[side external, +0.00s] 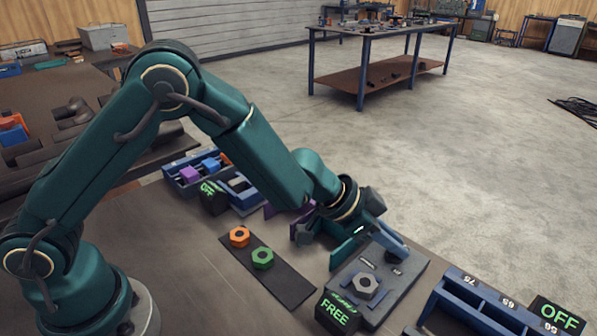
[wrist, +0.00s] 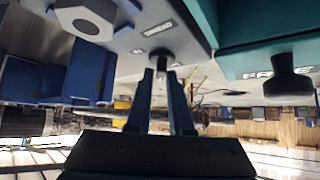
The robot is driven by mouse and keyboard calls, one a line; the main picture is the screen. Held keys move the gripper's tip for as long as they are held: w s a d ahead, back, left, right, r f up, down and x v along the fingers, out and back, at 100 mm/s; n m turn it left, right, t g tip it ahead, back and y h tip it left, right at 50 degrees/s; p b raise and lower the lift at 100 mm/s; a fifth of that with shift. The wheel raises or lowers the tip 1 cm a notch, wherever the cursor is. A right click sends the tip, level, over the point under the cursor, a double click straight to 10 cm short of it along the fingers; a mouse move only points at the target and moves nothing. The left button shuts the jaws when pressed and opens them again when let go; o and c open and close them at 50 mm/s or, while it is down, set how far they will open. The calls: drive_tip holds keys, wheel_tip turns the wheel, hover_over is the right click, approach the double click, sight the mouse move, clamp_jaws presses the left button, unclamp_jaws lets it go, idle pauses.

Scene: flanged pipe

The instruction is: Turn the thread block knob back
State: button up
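The thread block (side external: 412,272) is a grey plate at the lower right in the side view. A grey hex nut (side external: 367,286) sits on it and also shows at the upper left of the wrist view (wrist: 85,15). My gripper (side external: 401,254) reaches down to the far right part of the block. In the wrist view my two fingertips (wrist: 161,74) lie either side of a small dark knob (wrist: 160,56). A narrow gap shows between the fingers. I cannot tell whether they press on the knob. In the side view the knob is hidden at the fingertips.
A black sign reading FREE (side external: 337,312) stands at the block's near left corner. A dark mat with an orange nut (side external: 239,236) and a green nut (side external: 262,257) lies to the left. A blue rack (side external: 485,300) and an OFF sign (side external: 558,317) stand at the right.

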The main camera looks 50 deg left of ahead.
drive_tip(key=shift+o, duration=1.2)
drive_tip(key=shift+a, duration=0.1)
drive_tip(key=shift+v, duration=2.5)
